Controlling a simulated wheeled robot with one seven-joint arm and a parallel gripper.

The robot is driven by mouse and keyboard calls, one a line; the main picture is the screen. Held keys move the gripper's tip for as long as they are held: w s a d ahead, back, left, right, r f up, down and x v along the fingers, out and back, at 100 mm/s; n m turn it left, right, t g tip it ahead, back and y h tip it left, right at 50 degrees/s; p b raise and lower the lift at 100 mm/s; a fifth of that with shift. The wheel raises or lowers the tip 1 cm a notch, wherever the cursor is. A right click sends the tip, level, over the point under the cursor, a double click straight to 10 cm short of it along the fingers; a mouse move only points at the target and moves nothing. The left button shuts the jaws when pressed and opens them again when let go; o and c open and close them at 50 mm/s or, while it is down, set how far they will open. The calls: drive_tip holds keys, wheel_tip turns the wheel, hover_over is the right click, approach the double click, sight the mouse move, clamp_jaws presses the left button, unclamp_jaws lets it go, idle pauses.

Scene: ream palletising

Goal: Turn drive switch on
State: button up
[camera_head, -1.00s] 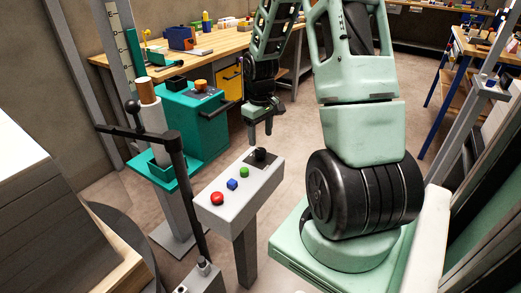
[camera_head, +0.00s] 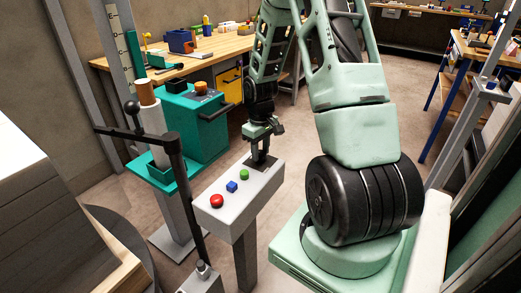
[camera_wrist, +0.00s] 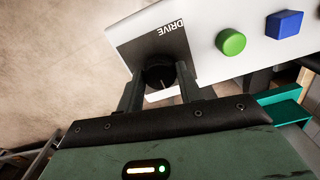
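The drive switch is a round black knob (camera_wrist: 160,72) on a dark plate marked DRIVE (camera_wrist: 135,48), at the far end of a grey control box (camera_head: 240,203). In the head view my gripper (camera_head: 260,158) is right over that end of the box and mostly hides the knob. In the wrist view the two fingers of my gripper (camera_wrist: 160,85) stand on either side of the knob. The fingers are apart with the knob between them. I cannot tell whether they press on it. A pale pointer line shows on the knob.
A green button (camera_head: 244,174), a blue square button (camera_head: 232,187) and a red button (camera_head: 216,201) sit on the same box. A teal machine (camera_head: 190,120) stands to its left, with a dark post (camera_head: 183,190) nearer. A wooden workbench (camera_head: 225,47) is behind.

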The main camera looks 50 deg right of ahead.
drive_tip(key=shift+m, duration=0.3)
drive_tip(key=m+p, duration=0.2)
drive_tip(key=m, duration=0.1)
drive_tip(key=shift+r, duration=0.15)
drive_tip(key=m+p, duration=0.2)
drive_tip(key=m, duration=0.3)
drive_tip(key=m+p, duration=0.2)
drive_tip(key=m, duration=0.3)
drive_tip(key=m+p, duration=0.1)
drive_tip(key=m, duration=0.3)
drive_tip(key=shift+d, duration=0.1)
drive_tip(key=shift+m, duration=0.3)
drive_tip(key=o, duration=1)
